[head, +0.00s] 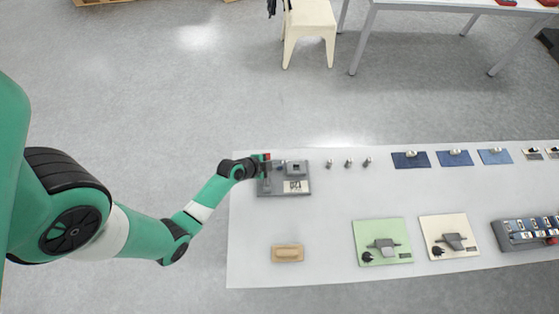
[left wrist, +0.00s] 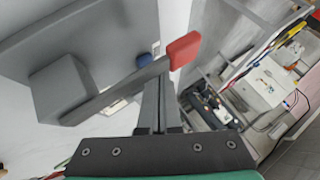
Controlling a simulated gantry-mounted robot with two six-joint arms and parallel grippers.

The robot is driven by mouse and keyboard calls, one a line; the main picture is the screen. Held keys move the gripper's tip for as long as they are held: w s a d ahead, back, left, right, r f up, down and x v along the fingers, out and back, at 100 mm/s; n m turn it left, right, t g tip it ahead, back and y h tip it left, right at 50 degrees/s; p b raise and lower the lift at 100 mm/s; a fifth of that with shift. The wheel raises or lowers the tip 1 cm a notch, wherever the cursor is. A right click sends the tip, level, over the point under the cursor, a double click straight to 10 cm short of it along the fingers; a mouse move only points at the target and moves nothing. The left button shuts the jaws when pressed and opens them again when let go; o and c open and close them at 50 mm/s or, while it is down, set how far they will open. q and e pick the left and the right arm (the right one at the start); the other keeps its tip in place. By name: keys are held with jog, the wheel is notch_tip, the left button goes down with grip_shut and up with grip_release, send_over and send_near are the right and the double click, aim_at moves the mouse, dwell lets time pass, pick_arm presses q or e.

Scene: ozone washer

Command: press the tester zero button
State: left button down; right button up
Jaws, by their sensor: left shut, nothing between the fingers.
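The tester (head: 297,190) is a grey flat box with a raised block and a light label, at the far left of the table. In the left wrist view its grey body (left wrist: 95,40) fills the upper left, with a lever ending in a red grip (left wrist: 184,50). A small blue round button (left wrist: 145,61) shows just beyond the lever, possibly the zero button. My left gripper (head: 263,169) is at the tester's left end. In the left wrist view its shut, empty fingers (left wrist: 158,90) reach close to the lever and blue button; I cannot tell whether they touch.
The white table (head: 335,225) has free room around a tan block (head: 287,254). Three small metal pieces (head: 348,163) stand right of the tester. Blue mats (head: 410,160), a green board (head: 383,230) and a cream board (head: 440,225) lie further right.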

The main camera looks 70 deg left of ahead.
pick_arm(q)
jog(key=shift+f+b, duration=0.55)
jog(key=shift+f, duration=0.2)
dwell(0.5)
dwell(0.3)
jog(key=shift+r+p, duration=0.85)
jog(key=shift+r, duration=0.05)
jog(key=shift+s, duration=0.1)
notch_tip(320, 180, up, 5)
jog(key=p, duration=0.4)
jog(key=shift+p, duration=0.3)
